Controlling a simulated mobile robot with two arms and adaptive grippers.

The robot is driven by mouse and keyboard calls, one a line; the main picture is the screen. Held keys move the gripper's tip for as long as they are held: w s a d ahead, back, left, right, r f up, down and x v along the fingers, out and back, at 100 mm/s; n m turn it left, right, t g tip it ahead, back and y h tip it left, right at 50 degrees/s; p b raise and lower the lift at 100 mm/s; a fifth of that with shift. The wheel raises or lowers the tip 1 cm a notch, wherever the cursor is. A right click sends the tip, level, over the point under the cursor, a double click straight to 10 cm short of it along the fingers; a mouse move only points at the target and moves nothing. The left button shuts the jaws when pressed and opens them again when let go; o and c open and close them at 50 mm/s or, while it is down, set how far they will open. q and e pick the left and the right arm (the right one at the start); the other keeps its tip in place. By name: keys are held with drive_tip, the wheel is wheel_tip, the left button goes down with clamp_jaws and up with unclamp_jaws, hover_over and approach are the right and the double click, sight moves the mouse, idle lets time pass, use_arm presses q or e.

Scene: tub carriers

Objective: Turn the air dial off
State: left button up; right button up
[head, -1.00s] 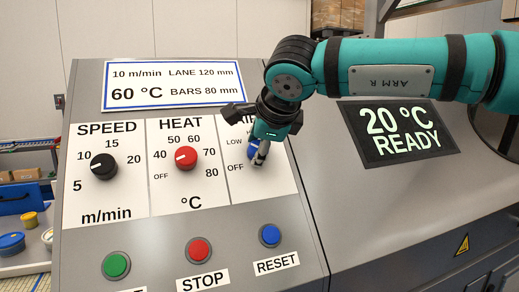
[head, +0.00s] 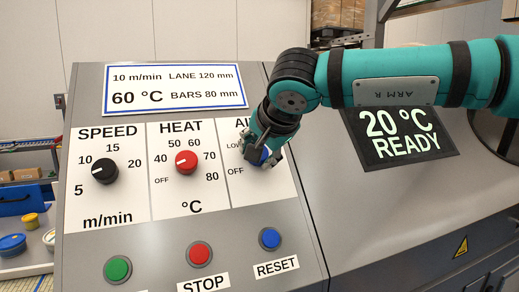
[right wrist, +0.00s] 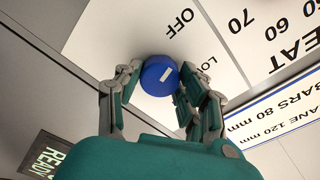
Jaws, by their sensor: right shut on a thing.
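The blue air dial (head: 264,155) is on the white AIR panel at the right of the dial row. It shows more clearly in the right wrist view (right wrist: 158,76), with a short white mark on its face. The mark slants roughly between the OFF and LOW labels. In the head view the right gripper (head: 262,157) hides most of the dial and part of the AIR lettering; the OFF label (head: 236,171) is uncovered. My left gripper is not in view.
The black speed dial (head: 104,170) and red heat dial (head: 186,162) sit to the left. Green (head: 117,269), red (head: 199,253) and blue (head: 270,238) buttons lie below. A screen (head: 402,134) reading 20 °C READY is to the right, under my right arm.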

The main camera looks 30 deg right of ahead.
drive_tip(key=shift+n, duration=0.6)
drive_tip(key=o, duration=1.1)
drive_tip(key=shift+o, duration=0.2)
drive_tip(key=v, duration=1.2)
drive_tip(key=shift+s, duration=0.1)
